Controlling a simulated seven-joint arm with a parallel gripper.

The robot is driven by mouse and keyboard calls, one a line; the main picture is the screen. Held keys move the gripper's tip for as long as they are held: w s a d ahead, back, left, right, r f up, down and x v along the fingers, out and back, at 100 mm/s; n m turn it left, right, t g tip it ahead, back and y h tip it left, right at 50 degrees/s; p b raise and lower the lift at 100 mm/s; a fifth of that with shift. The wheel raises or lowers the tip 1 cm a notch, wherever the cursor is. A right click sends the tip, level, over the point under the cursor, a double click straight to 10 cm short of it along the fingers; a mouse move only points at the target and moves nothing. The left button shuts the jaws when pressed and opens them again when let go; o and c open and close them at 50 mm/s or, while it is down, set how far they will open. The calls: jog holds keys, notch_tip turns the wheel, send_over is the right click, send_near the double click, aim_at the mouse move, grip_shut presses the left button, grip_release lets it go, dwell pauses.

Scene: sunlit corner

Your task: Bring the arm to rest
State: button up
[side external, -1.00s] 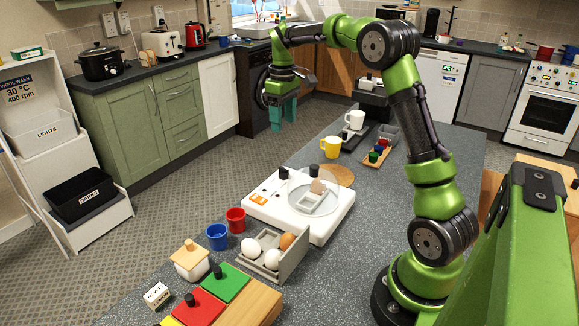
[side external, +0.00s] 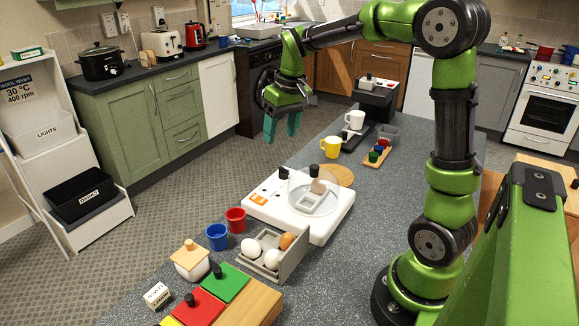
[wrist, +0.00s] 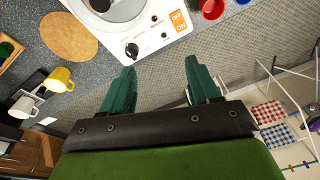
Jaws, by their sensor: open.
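My gripper (side external: 282,127) hangs in the air past the far left edge of the grey counter (side external: 395,215). Its two teal fingers point down, apart, with nothing between them. In the wrist view my gripper (wrist: 163,82) also shows spread, empty fingers, with floor and the counter edge beyond them. The upper arm is raised and the forearm reaches left across the picture.
A white appliance (side external: 260,213) with a clear round lid stands on the counter below my gripper. Nearby are a yellow mug (side external: 331,147), a white mug (side external: 354,120), a red cup (side external: 236,219), a blue cup (side external: 217,237) and an egg tray (side external: 290,259).

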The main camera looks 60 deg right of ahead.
jog(key=s+a+r+t+y, duration=0.1)
jog(key=s+a+t, duration=0.4)
jog(key=s+a, duration=1)
jog(key=shift+s+r+y, duration=0.2)
jog(key=shift+r+y, duration=0.2)
jog(key=shift+r, duration=0.35)
